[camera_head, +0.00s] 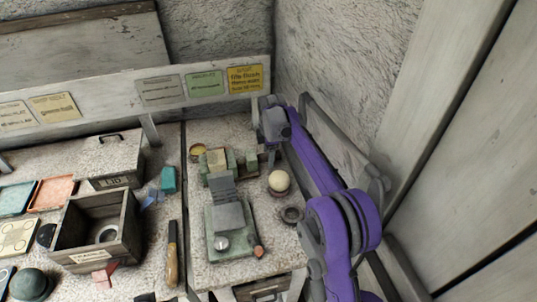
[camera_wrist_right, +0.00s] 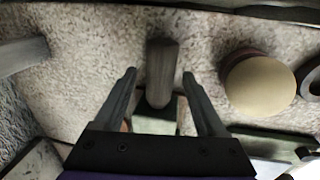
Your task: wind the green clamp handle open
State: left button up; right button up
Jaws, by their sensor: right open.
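The green clamp (camera_head: 240,163) stands near the back of the right-hand bench, with a tan block beside its green jaws. In the right wrist view a grey-brown rounded bar, apparently the clamp handle (camera_wrist_right: 161,72), lies between my right gripper's fingers. A bit of green shows just below its end. My right gripper (camera_head: 270,157) comes down at the clamp's right side. In the wrist view the right gripper (camera_wrist_right: 160,80) is open, with a gap on each side of the bar. Whether the fingers are level with the bar is unclear. My left gripper is out of view.
A green-based device (camera_head: 228,228) with a round knob stands in front. A wooden-handled tool (camera_head: 172,255) lies left. A signboard and wall close off the back.

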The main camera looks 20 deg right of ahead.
grip_shut()
dwell(0.4)
jog(key=shift+s+f+t+b, duration=0.15)
jog(key=shift+t+b, duration=0.5)
jog(key=shift+t, duration=0.05)
jog(key=shift+s+f+t+b, duration=0.1)
jog(key=shift+s+t+b, duration=0.05)
jog(key=shift+t+b, duration=0.5)
jog(key=shift+s+t+b, duration=0.2)
jog(key=shift+t+b, duration=0.95)
jog(key=shift+t, duration=0.8)
jog(key=shift+t, duration=0.3)
grip_release()
